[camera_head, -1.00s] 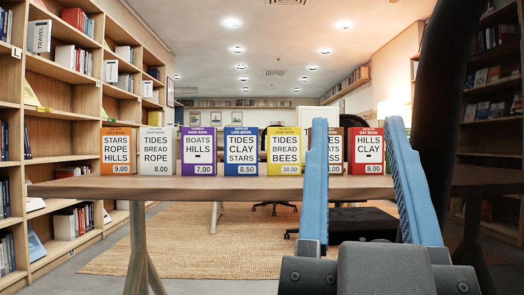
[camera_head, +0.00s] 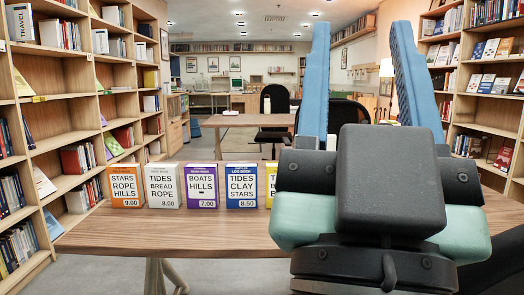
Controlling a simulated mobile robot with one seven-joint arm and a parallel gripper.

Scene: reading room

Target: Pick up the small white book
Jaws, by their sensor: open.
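A small white book (camera_head: 163,186) reading "TIDES BREAD ROPE 8.00" stands upright on the wooden table (camera_head: 160,232). It is second from the left in the row, between the orange and the purple books. My gripper (camera_head: 361,28) is open and empty, its two blue fingers pointing up in the picture. It is to the right of the white book and apart from it. The gripper body hides the right part of the row, where a second whitish "TIDES" book showed earlier.
Beside the white book stand an orange book (camera_head: 126,186), a purple book (camera_head: 202,187), a blue book (camera_head: 241,187) and a partly hidden yellow book (camera_head: 270,185). Bookshelves (camera_head: 60,130) line the left side. The tabletop before the row is clear. Another table (camera_head: 235,121) stands behind.

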